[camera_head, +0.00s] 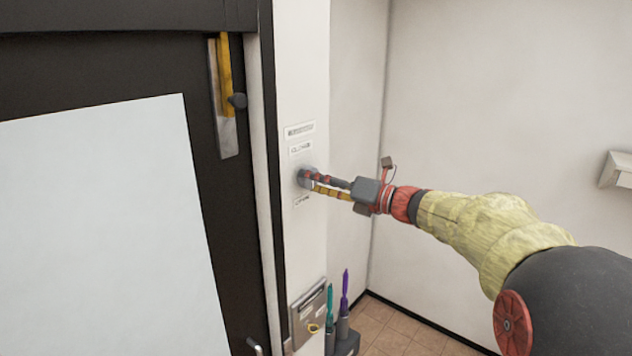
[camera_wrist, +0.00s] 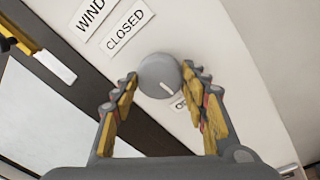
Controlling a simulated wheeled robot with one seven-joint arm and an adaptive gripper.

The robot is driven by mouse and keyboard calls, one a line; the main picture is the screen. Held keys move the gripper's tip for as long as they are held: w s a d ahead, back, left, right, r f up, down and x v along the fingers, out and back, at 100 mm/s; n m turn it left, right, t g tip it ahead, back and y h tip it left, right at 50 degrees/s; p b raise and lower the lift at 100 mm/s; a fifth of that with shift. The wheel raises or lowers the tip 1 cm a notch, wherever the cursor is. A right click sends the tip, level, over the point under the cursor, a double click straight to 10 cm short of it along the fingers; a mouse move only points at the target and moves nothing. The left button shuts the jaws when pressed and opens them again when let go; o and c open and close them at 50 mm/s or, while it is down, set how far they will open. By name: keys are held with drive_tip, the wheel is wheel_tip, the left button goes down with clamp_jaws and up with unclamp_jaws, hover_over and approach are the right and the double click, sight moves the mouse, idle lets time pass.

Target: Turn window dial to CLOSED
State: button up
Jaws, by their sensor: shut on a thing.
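The grey round dial (camera_head: 304,176) is on the white wall strip beside the dark door. It also shows in the wrist view (camera_wrist: 156,70), with a short white mark on its face pointing down and right, toward the lower label. The CLOSED label (camera_wrist: 125,27) is above the dial. The lower label (camera_wrist: 181,104) is partly hidden by the dial and a finger; only its first letters show. My gripper (camera_head: 311,181) reaches in from the right, its yellow-padded fingers (camera_wrist: 161,74) shut on the dial's two sides.
A dark door (camera_head: 225,230) with a large pale panel (camera_head: 100,230) is left of the strip. A yellow-and-metal latch piece (camera_head: 225,90) sticks out there. A clipboard-like holder (camera_head: 308,315) and teal and purple handled tools (camera_head: 345,290) are below.

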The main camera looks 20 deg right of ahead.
drive_tip(key=shift+a+n+t+h+b, duration=0.1)
drive_tip(key=shift+n+t+h+b, duration=0.35)
drive_tip(key=shift+n+b, duration=5.2)
drive_tip(key=shift+d+n+t+h+b, duration=0.15)
drive_tip(key=shift+n+h+b, duration=0.45)
drive_tip(key=shift+n+b, duration=5)
drive_tip(key=shift+a+n+t+h+b, duration=0.15)
drive_tip(key=shift+n+t+h+b, duration=0.35)
drive_tip(key=shift+n+b, duration=5.15)
drive_tip(key=shift+m+b, duration=0.6)
drive_tip(key=shift+b, duration=0.1)
drive_tip(key=o, duration=1.1)
drive_tip(key=shift+r, duration=0.1)
drive_tip(key=shift+c, duration=0.2)
